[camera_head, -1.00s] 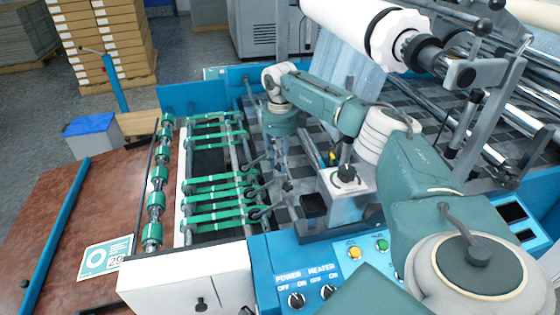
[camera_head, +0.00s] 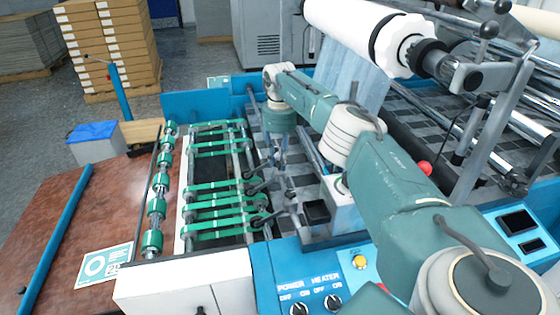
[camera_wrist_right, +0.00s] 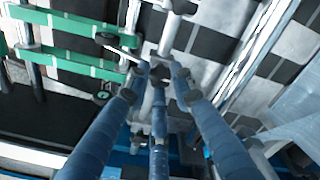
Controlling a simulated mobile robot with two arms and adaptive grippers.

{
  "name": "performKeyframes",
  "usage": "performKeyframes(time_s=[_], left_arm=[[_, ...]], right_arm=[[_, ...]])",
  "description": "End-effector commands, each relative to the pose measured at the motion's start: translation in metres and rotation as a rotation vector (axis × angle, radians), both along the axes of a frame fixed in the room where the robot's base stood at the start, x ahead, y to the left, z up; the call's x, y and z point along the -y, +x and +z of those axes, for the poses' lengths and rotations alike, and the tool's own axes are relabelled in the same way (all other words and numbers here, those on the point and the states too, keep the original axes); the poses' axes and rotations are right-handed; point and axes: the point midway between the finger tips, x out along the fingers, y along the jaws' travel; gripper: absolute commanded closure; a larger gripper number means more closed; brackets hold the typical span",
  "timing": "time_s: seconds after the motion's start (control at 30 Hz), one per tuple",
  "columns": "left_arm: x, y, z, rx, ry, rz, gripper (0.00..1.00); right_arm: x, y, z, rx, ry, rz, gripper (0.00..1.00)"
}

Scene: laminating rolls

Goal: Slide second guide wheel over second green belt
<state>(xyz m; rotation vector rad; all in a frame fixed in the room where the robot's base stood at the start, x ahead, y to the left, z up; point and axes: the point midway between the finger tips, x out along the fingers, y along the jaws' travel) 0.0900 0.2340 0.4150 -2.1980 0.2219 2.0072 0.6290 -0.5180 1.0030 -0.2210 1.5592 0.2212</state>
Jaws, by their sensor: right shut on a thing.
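Several green belts (camera_head: 215,210) run across rollers at the left of the machine; two show at upper left in the right wrist view (camera_wrist_right: 75,62). Small dark guide wheels on thin arms sit along a metal rod at the belts' right ends; one guide wheel (camera_head: 258,219) is by the front belts. My right gripper (camera_head: 280,163) points down over the rod. In the right wrist view its fingers (camera_wrist_right: 158,75) are closed around a guide wheel's mount on the rod. Its thin arm reaches left to a dark wheel (camera_wrist_right: 104,40) by a belt's end. Whether wheel and belt touch is unclear.
A grey box with a dark opening (camera_head: 317,212) stands just right of the gripper. The blue control panel (camera_head: 340,275) is in front. A large white roll (camera_head: 365,35) hangs above right. The brown table (camera_head: 90,215) at left is mostly clear.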

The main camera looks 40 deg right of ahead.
Motion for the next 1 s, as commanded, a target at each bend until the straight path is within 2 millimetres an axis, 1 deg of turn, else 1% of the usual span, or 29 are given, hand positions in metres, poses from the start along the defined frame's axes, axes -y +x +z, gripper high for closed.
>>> performKeyframes(time_s=[0.07,0.1,0.2,0.47,0.57,0.67,1.0], left_arm=[[0.0,0.0,0.0,0.0,0.0,0.0,0.6],[0.0,0.0,0.0,0.0,0.0,0.0,0.6],[0.0,0.0,0.0,0.0,0.0,0.0,0.6],[-0.003,0.001,0.0,0.002,0.003,0.001,0.6],[-0.003,0.001,0.0,0.002,0.003,0.002,0.6],[-0.002,0.0,0.0,0.002,0.003,0.001,0.6],[-0.001,0.0,0.0,0.001,0.001,0.001,0.6]], right_arm=[[0.0,0.0,0.001,0.0,-0.001,0.001,1.0],[0.0,0.0,0.001,0.0,-0.001,0.001,0.75],[0.0,0.0,0.001,0.0,-0.001,0.001,0.58],[0.0,0.0,0.001,0.0,0.0,0.0,0.58],[0.0,0.0,0.006,0.001,-0.001,0.0,0.58],[0.0,0.001,0.019,0.002,0.0,0.001,0.58],[0.0,0.001,0.091,0.004,-0.001,0.0,0.58]])
